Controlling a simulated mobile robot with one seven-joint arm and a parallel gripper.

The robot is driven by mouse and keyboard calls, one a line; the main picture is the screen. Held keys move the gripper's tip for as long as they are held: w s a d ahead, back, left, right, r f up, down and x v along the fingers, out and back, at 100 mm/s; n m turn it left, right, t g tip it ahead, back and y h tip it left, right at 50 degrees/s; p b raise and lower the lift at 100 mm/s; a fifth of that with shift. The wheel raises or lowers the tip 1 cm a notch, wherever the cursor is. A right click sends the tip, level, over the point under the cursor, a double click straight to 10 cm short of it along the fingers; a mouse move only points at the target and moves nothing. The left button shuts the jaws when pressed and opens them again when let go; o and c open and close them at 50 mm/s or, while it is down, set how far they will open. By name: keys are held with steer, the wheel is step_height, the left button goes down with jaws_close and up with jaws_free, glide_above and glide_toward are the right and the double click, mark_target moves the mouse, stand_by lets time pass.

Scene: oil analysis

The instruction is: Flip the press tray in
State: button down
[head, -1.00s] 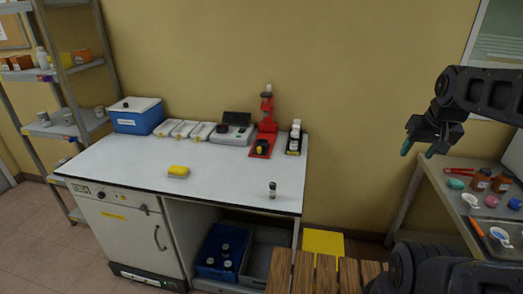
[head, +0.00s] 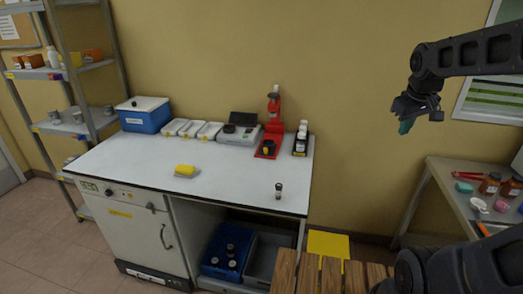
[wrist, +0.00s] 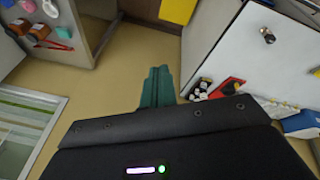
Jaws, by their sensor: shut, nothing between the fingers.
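A red press (head: 274,108) stands at the back right of the white bench, upright, with a flat red base (head: 265,156). A small dark and yellow part (head: 268,149) sits on that base. I cannot tell at this size which part is the tray or how it is turned. My gripper (head: 405,127) is in the air, well to the right of the bench and apart from the press. Its teal fingers are together and empty. In the wrist view the fingers (wrist: 157,88) point over the floor, with the red press (wrist: 230,87) to their right, partly cut off by the gripper body.
On the white bench (head: 220,185) are a blue box (head: 144,119), white trays, a grey device (head: 238,134), a bottle rack (head: 301,141), a yellow sponge (head: 186,170) and a small vial (head: 278,190). A side table (head: 445,205) stands right. The bench's middle is clear.

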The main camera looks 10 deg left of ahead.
steer(key=w+a+f+n+h, duration=0.1)
steer(key=w+a+f+n, duration=0.1)
steer(key=w+a+n, duration=0.7)
steer(key=w+a+f+n, duration=0.3)
steer(key=w+a+n, duration=0.1)
steer(key=w+a, duration=0.85)
steer(key=a+f+n, duration=0.6)
steer(key=a+f, duration=0.2)
steer(key=a, duration=0.7)
steer(key=w+a+f+n, duration=0.1)
steer(key=a+f+n, duration=0.5)
steer(key=a, duration=0.9)
step_height(320, 180, down, 4)
steer(key=shift+w+a+r, duration=0.15)
steer(key=shift+a+r, duration=0.1)
steer(key=shift+a, duration=0.15)
glide_toward(264, 155)
steer(key=f, duration=0.1)
steer(key=s+a+f, duration=0.1)
steer(key=f, duration=0.1)
steer(key=s+f, duration=0.1)
steer(key=shift+a+f, duration=0.2)
steer(key=shift+a, duration=0.1)
steer(key=w, duration=0.1)
steer(key=w+d, duration=0.1)
steer(key=shift+w+d+f, duration=0.15)
steer(key=shift+w+f, duration=0.05)
steer(key=shift+w, duration=0.1)
steer(key=shift+w+d, duration=0.25)
steer(key=shift+w, duration=0.3)
